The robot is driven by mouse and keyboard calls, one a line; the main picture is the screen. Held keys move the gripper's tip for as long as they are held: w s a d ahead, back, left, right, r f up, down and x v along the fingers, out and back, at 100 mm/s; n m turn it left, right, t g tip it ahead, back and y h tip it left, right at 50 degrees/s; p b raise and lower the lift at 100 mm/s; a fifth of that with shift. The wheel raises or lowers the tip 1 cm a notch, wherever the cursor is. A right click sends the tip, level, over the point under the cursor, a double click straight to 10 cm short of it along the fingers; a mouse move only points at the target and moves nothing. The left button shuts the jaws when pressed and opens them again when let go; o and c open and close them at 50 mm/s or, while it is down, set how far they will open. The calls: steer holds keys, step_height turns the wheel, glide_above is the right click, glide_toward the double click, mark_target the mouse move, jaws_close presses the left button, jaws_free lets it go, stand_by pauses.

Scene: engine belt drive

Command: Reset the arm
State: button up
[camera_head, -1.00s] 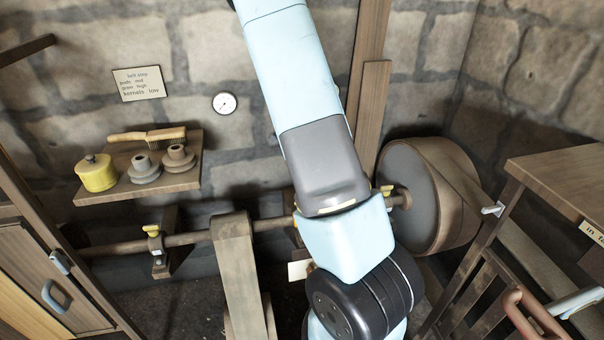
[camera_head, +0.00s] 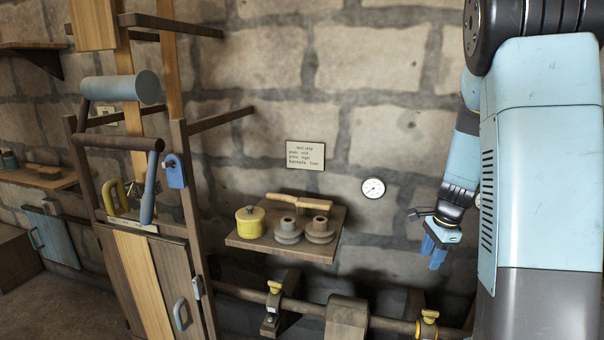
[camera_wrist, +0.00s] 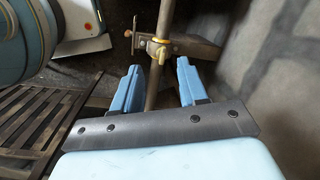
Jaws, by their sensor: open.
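My gripper (camera_head: 434,250) hangs at the right of the head view, with its blue fingers pointing down, in front of the stone wall. It is to the right of the shelf and the round gauge, above the line shaft. In the wrist view my gripper (camera_wrist: 155,88) shows two blue fingers spread apart with nothing held between them. Beyond them are a shaft (camera_wrist: 164,22) and a yellow-topped bearing (camera_wrist: 160,50); I cannot tell how far off they are. My arm fills the right side of the head view.
A wall shelf (camera_head: 290,250) holds a yellow pot (camera_head: 250,222), two grey pulleys (camera_head: 288,231) and a brush (camera_head: 300,201). The line shaft (camera_head: 390,325) runs below. A wooden frame with a blue-grey lever (camera_head: 150,187) stands left. A slatted wooden piece (camera_wrist: 38,125) shows in the wrist view.

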steer(key=s+a+r+n+t, duration=0.1)
steer(key=s+a+r+n, duration=0.3)
steer(key=s+r, duration=0.3)
steer(key=s+a+r+n+t, duration=0.2)
steer(key=s+a+r+n, duration=0.2)
steer(key=s+r+n, duration=0.3)
steer(key=s+a+r+n+t+h, duration=0.1)
steer(key=s+a+r+n, duration=0.2)
steer(key=s+r+n, duration=0.3)
steer(key=s+r, duration=0.2)
steer(key=s, duration=0.1)
steer(key=shift+s+a+r+t, duration=0.2)
steer(key=shift+s+a+t, duration=0.1)
steer(key=shift+s+a, duration=0.1)
